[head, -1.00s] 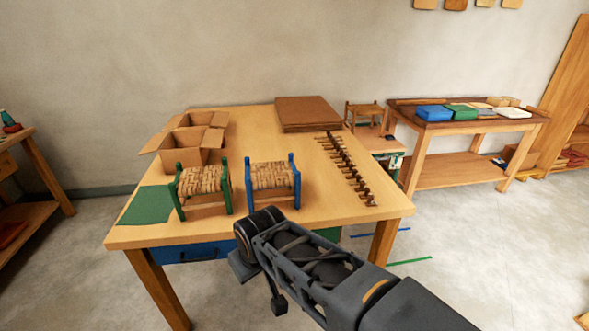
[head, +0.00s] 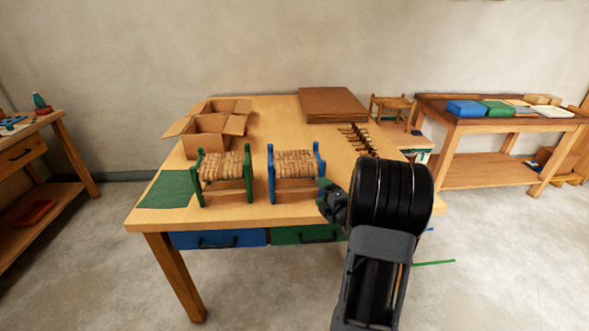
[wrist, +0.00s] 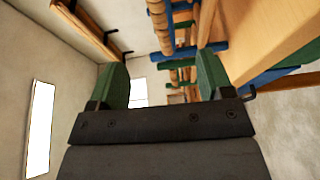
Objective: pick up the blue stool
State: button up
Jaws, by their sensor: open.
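The blue stool (head: 297,165) stands upright on the near part of the table, with blue side frames and a woven bark seat. In the wrist view its blue frame (wrist: 182,50) and woven seat are partly seen ahead, cut off by the top edge. My gripper (head: 324,195) is just right of the stool in the head view, its tips partly hidden by my wrist. In the wrist view my gripper (wrist: 162,70) has its two green fingers spread, with nothing held. I cannot tell whether a finger touches the stool.
A similar green stool (head: 222,172) stands close to the left. A green sheet (head: 168,190), an open cardboard box (head: 205,133), a brown stack (head: 333,104) and a row of small wooden pieces (head: 357,140) share the table (head: 270,115). Drawers are under its front edge.

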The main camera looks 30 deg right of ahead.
aim_at(305, 175)
jog(key=w+p, duration=0.1)
jog(key=w, duration=0.3)
jog(key=w+p, duration=0.1)
jog(key=w, duration=0.4)
jog(key=shift+d, duration=0.2)
jog(key=shift+w+d+f+p, duration=0.15)
jog(key=shift+w+p, duration=0.55)
jog(key=shift+w, duration=1.5)
jog(key=c, duration=1.2)
jog(key=shift+c, duration=0.3)
